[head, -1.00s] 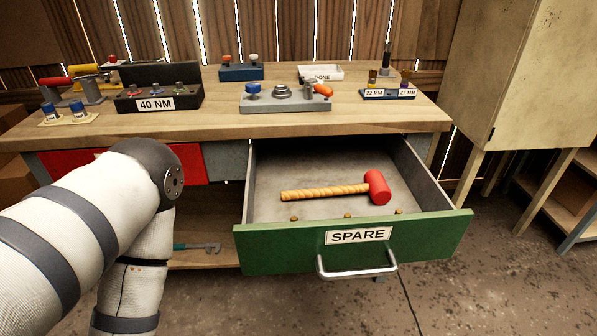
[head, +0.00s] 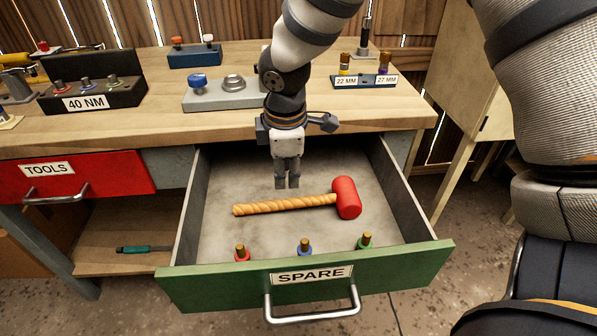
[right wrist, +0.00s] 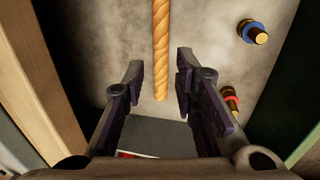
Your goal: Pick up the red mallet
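The red mallet (head: 347,198) lies on its side in the open green SPARE drawer (head: 400,262). Its red head points right and its tan twisted handle (head: 270,207) points left. My right gripper (head: 287,184) hangs down over the drawer, just behind the handle in the head view. In the right wrist view the right gripper (right wrist: 159,75) is open and empty. The handle (right wrist: 161,45) shows beyond and between its fingers, and the mallet head is out of that frame. Contact with the handle cannot be made out. My left gripper is not in view.
Several coloured bit pieces, such as the blue-collared one (head: 305,247), stand along the drawer's front. Drawer walls (head: 190,205) rise on both sides. The workbench (head: 150,125) behind holds a 40 NM block (head: 92,92) and a grey fixture (head: 225,97). The red TOOLS drawer (head: 100,177) is shut.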

